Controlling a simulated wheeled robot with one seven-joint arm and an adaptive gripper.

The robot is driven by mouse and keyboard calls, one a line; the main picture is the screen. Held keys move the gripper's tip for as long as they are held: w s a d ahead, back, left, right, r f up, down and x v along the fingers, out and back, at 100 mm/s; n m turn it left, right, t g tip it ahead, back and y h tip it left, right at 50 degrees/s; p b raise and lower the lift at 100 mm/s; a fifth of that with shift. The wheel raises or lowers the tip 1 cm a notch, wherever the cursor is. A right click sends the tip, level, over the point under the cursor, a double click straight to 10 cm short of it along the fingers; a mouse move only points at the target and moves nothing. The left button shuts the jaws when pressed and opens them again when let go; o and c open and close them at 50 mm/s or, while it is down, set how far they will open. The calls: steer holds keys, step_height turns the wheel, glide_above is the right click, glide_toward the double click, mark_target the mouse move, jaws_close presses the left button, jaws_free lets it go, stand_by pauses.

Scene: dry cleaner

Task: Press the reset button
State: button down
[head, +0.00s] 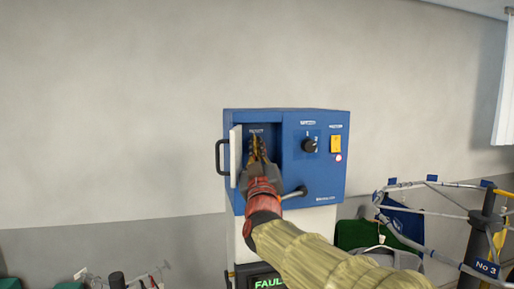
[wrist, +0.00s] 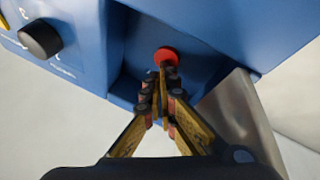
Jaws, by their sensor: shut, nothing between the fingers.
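The red reset button (wrist: 166,56) sits inside the recess of a blue control box (head: 316,185). It shows just beyond my fingertips in the wrist view; in the head view my gripper hides it. My gripper (head: 258,150) is shut and empty, reaching into the recess. In the wrist view the tips of my gripper (wrist: 164,78) overlap the lower edge of the button; I cannot tell whether they touch it. A pale door (head: 235,155) with a dark handle stands open at the left of the recess.
A green "FAUL…" display (head: 268,283) glows below, partly hidden by my arm. A rail rack (head: 483,225) stands at right. The wall behind is bare.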

steer(key=shift+w, duration=0.25)
stand_by(0.3)
stand_by(0.4)
steer(key=shift+s+f+b, duration=0.1)
steer(key=shift+s+b, duration=0.25)
steer(key=shift+b, duration=0.1)
steer(key=shift+s+d, duration=0.15)
steer(key=shift+s, duration=0.3)
steer(key=s+b, duration=0.1)
steer(key=s, duration=0.1)
steer(key=s+d+b, duration=0.1)
steer(key=s+b, duration=0.1)
steer(key=shift+s+d, duration=0.2)
steer(key=shift+s, duration=0.2)
